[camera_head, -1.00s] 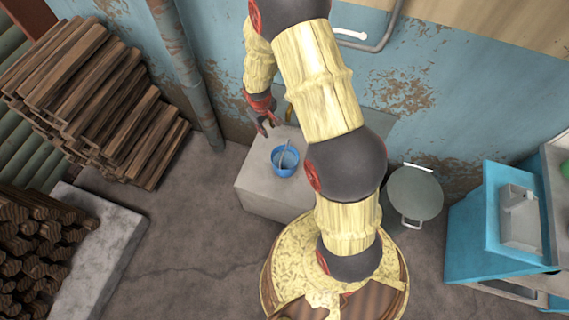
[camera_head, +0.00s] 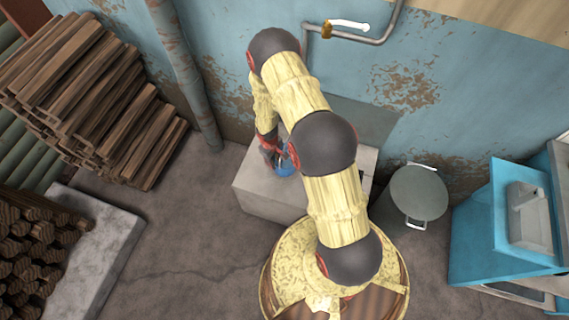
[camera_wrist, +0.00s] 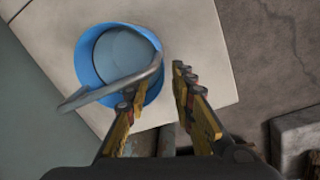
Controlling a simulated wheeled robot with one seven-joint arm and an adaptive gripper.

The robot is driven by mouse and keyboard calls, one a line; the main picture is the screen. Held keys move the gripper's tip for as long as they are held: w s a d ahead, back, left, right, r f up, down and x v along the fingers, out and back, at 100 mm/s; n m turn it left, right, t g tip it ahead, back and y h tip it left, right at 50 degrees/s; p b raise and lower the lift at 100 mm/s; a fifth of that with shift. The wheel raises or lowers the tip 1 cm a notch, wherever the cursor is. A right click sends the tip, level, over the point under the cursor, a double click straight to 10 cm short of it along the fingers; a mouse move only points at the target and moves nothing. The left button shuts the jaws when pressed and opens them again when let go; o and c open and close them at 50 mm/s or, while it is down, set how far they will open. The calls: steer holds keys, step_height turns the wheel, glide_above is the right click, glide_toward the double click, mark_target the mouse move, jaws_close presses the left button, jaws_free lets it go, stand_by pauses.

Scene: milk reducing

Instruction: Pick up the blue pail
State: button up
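The blue pail (camera_head: 286,171) stands on a pale block (camera_head: 262,198) against the wall, partly hidden by my gripper (camera_head: 272,151). In the wrist view the pail (camera_wrist: 86,62) is seen from above, with a pale round inside and its grey handle (camera_wrist: 88,98) lying across the near side. My gripper (camera_wrist: 157,79) is open in the wrist view. Its left finger overlaps the pail's near right rim and the handle, and its right finger is outside the pail to the right. I cannot tell whether either finger touches the pail.
A grey lidded pot (camera_head: 416,197) stands right of the block. A pipe with a tap (camera_head: 345,28) runs along the blue wall above. Stacked wood (camera_head: 95,105) is at left, and a blue sink cabinet (camera_head: 485,235) at right. Floor in front is clear.

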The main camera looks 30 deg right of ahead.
steer(key=shift+w+d+f+b, duration=0.15)
steer(key=shift+f+b, duration=0.45)
steer(key=shift+f, duration=1)
steer(key=shift+s+d+f+b, duration=0.1)
steer(key=shift+f+b, duration=0.45)
steer(key=shift+f, duration=1)
steer(key=shift+r, duration=0.1)
steer(key=shift+c, duration=0.4)
jaws_close()
steer(key=shift+w, duration=0.15)
